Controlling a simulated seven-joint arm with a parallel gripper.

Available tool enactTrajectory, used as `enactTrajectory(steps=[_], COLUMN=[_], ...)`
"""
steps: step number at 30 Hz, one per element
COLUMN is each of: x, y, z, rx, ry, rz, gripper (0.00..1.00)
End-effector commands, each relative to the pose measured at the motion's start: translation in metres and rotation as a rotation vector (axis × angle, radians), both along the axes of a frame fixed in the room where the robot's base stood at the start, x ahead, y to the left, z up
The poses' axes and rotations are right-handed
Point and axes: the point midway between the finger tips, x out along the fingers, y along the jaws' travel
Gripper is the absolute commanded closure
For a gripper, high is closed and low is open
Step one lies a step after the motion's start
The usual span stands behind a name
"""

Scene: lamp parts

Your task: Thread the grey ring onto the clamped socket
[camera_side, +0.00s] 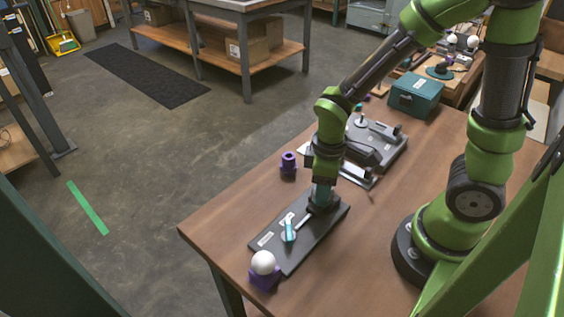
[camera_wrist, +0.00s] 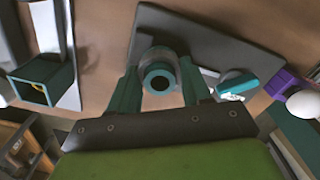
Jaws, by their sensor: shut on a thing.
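My gripper (camera_side: 321,203) points down over the far end of the dark clamp plate (camera_side: 318,233). In the wrist view my gripper (camera_wrist: 160,84) has its teal fingers closed on either side of the grey ring (camera_wrist: 170,60). A teal round socket end (camera_wrist: 146,83) with a dark hole shows inside the ring, so the ring appears to be around the socket. How far down it sits cannot be told. The clamp's teal handle (camera_side: 289,231) lies at the near end of the plate and also shows in the wrist view (camera_wrist: 238,84).
A white bulb on a purple holder (camera_side: 263,282) stands at the near plate end. A purple part (camera_side: 288,166) stands left of the arm. A grey fixture (camera_side: 378,150) and a teal box (camera_side: 415,95) are behind. The table's left front is clear.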

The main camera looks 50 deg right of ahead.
Motion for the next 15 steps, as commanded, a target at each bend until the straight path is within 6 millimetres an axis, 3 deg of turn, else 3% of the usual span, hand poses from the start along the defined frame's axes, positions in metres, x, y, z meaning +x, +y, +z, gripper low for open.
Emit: enactTrajectory(steps=[11,15], x=[-0.0018,-0.0018], y=[0.0005,0.0006], z=[-0.0013,-0.0015], rx=[0.0,-0.001], ry=[0.006,0.005], rz=[-0.047,-0.193], gripper=[1.0,1.0])
